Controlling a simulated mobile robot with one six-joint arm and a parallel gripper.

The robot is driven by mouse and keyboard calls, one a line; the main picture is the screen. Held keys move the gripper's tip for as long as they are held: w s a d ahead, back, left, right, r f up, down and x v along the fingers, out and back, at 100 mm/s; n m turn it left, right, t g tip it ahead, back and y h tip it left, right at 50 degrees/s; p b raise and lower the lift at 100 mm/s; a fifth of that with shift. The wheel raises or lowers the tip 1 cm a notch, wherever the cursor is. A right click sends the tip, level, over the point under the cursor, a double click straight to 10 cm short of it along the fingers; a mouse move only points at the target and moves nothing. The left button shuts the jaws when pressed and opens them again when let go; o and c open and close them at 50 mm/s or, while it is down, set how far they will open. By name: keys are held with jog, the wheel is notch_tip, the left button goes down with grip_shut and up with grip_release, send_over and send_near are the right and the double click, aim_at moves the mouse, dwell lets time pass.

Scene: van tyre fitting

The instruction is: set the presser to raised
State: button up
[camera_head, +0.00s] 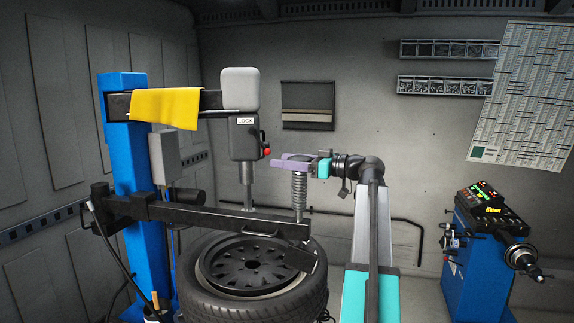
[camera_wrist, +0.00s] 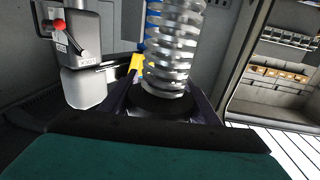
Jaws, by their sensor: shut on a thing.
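The presser (camera_head: 200,211) is a long black horizontal arm off the blue column, low across the top of the tyre. An upright coil-spring post (camera_head: 299,197) stands near its right end, and a dark foot (camera_head: 300,258) hangs beside the tyre's rim. My gripper (camera_head: 290,164), with purple fingers, is shut on the top of the spring post. In the wrist view the post's metal coils (camera_wrist: 170,45) and a dark round cap (camera_wrist: 160,102) sit between my fingers. Whether the foot touches the tyre, I cannot tell.
The tyre (camera_head: 205,293) lies flat below the presser. A grey head with a LOCK label (camera_head: 245,137) and red-knobbed lever (camera_head: 265,150) stands close left of my gripper. A yellow cloth (camera_head: 165,108) hangs on the upper arm. A blue wheel balancer (camera_head: 485,250) stands right.

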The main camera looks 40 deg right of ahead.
jog(key=o, duration=1.3)
jog(key=shift+r, duration=0.45)
jog(key=shift+o, duration=1.1)
jog(key=shift+s+a, duration=0.1)
jog(key=shift+f, duration=0.15)
jog(key=b+v, duration=0.4)
jog(key=v, duration=0.9)
jog(key=shift+s+d, duration=0.25)
jog(key=shift+s, duration=0.1)
jog(key=shift+s, duration=0.1)
